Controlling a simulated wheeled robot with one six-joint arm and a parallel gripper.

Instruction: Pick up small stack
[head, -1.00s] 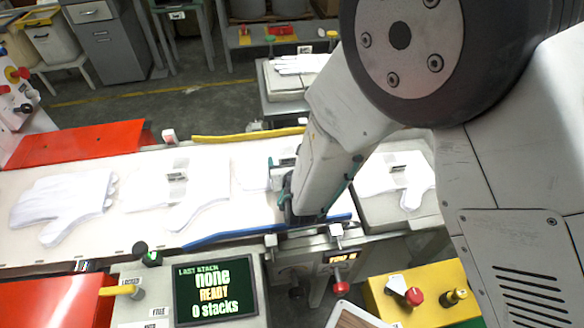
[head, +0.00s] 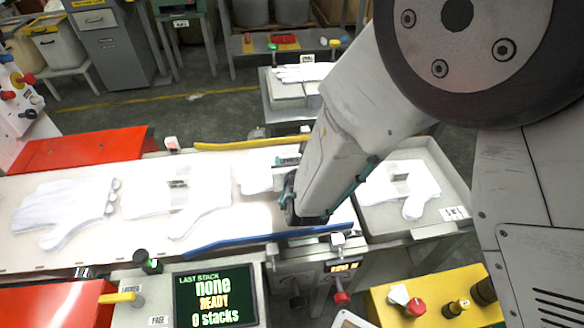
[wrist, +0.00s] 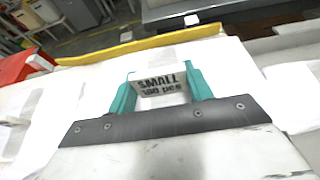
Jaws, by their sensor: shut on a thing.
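The small stack is of white gloves with a grey band marked "SMALL 100 pcs" (wrist: 160,86). In the head view its white end (head: 256,179) shows left of my gripper (head: 290,200) on the pale belt; the rest is hidden behind my arm. In the wrist view my gripper (wrist: 162,84) has its teal fingers on either side of the band, shut on the stack. I cannot tell whether the stack is clear of the belt.
A banded glove stack (head: 178,205) and a loose-looking glove (head: 66,208) lie to the left on the belt. A grey tray (head: 450,190) at right holds another banded stack (head: 405,186). Yellow (head: 240,144) and blue (head: 240,240) rails flank the belt.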

